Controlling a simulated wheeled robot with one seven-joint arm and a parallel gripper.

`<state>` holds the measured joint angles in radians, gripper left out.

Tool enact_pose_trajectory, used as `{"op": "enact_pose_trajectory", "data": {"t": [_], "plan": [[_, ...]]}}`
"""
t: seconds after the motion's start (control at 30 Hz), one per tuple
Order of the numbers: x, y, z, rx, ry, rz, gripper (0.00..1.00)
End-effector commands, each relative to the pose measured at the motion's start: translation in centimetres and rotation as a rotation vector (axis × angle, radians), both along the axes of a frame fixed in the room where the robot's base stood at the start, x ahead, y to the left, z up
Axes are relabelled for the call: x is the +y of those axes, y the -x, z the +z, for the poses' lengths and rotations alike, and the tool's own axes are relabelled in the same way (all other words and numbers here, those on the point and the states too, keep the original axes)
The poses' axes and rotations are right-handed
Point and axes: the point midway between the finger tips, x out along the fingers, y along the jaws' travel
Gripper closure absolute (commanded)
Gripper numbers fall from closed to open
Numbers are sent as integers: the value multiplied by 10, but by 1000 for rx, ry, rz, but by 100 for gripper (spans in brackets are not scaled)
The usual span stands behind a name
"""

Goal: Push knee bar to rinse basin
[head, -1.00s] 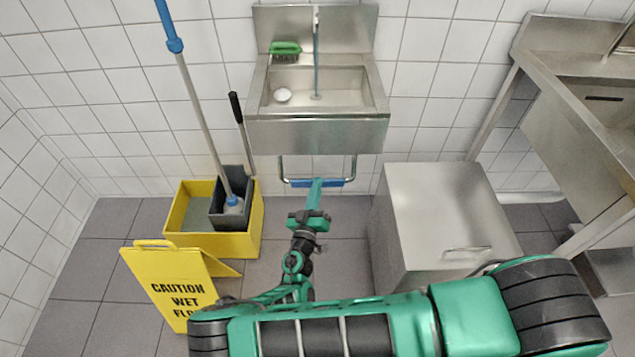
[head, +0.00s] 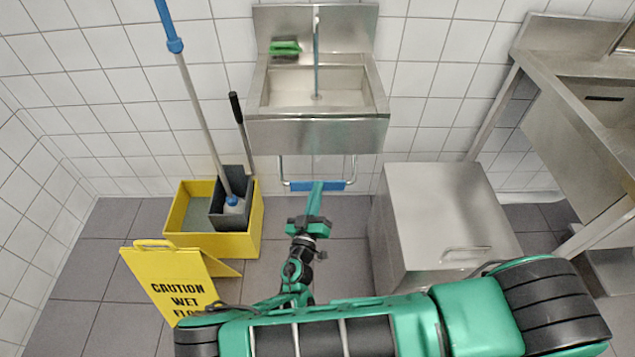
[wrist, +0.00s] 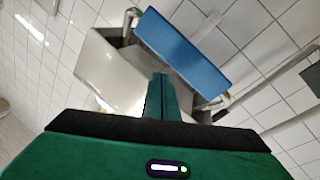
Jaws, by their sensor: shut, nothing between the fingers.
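The knee bar (head: 333,185) is a blue pad on a bent metal frame under the front of the steel wall basin (head: 318,133). A thin bluish stream (head: 316,55) runs down into the basin bowl. No white lump shows in the bowl.
A green brush (head: 285,47) is on the basin's back left. A yellow mop bucket (head: 250,228) and a yellow wet-floor sign (head: 180,285) stand left. A steel box (head: 440,215) stands close on the right, with a steel sink table (head: 570,75) beyond it.

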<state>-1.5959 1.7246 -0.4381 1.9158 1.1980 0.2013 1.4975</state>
Motion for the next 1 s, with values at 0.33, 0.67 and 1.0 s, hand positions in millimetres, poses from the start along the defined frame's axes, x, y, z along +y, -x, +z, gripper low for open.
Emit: {"op": "enact_pose_trajectory", "data": {"t": [0.33,0.67,1.0], "plan": [[1,16,11,-1,-1,2,100],[2,38,26,-1,-1,1,100],[2,42,28,-1,-1,1,100]]}}
